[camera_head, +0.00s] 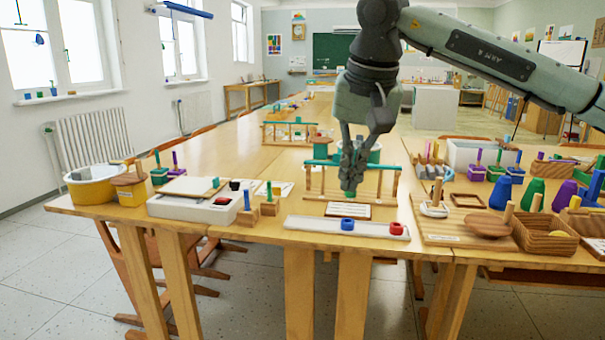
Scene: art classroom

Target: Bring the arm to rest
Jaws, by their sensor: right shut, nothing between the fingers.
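My right arm comes in from the upper right, and its gripper (350,182) points down over the front middle of the long wooden table (260,235). The fingers are together with nothing seen between them. They are in front of a wooden rack with a green top bar (320,163) and partly hide it. A small green piece shows right at the fingertips; whether they touch it I cannot tell. My left gripper is not in view.
On the left are a yellow tub (90,195) and a white box (190,208). A framed card (347,211) lies under the gripper. The table's far middle has free room.

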